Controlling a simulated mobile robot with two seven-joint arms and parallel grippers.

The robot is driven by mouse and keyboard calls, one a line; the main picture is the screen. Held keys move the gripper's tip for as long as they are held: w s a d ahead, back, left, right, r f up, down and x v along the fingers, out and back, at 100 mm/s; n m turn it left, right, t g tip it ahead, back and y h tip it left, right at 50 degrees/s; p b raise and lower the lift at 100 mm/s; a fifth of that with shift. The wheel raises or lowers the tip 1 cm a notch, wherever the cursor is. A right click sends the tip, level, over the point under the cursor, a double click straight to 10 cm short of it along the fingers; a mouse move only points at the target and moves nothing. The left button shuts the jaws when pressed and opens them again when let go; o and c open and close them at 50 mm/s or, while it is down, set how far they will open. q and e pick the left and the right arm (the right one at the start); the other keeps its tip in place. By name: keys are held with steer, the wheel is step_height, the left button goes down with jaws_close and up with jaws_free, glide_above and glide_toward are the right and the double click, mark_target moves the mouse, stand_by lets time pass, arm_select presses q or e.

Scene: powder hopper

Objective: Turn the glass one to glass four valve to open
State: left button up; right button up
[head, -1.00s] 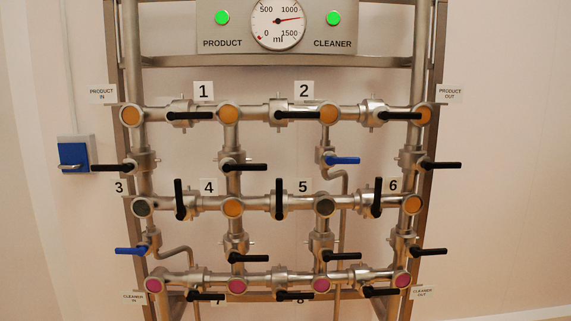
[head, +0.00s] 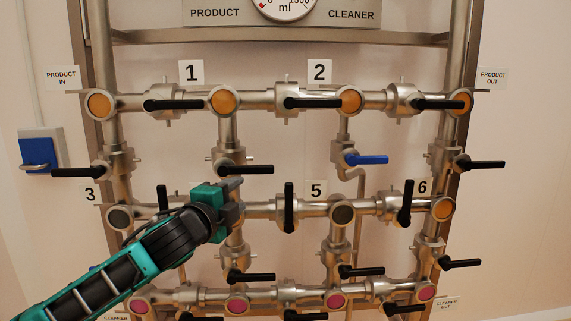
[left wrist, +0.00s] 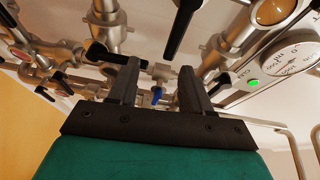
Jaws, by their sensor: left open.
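The valve between glass one (head: 222,100) and glass four has a black handle (head: 246,170). The handle lies level, across its upright pipe. Label 4 and glass four are hidden behind my left gripper (head: 232,200) in the head view. That gripper is just below the handle and appears apart from it. In the left wrist view its two fingers (left wrist: 160,82) are spread with nothing held between them. A black handle (left wrist: 106,53) shows beside the left finger there, but I cannot tell which valve it belongs to. My right gripper is not in view.
Another black handle (head: 289,207) stands upright close to the right of the gripper. A blue handle (head: 366,160) sits further right. A lower black handle (head: 251,277) lies below. Steel pipes surround the gripper. The blue wall box (head: 39,153) is at far left.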

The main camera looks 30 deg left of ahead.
mark_target(256, 171)
arm_select(q)
steer(key=shift+m, duration=0.3)
steer(key=w, duration=0.4)
steer(key=w+a+r+p, duration=0.1)
steer(key=w, duration=0.4)
steer(key=w+a+r, duration=0.1)
steer(key=w, duration=0.3)
steer(key=shift+w+p, duration=0.3)
steer(key=shift+w, duration=0.1)
steer(key=shift+c, duration=0.4)
jaws_close()
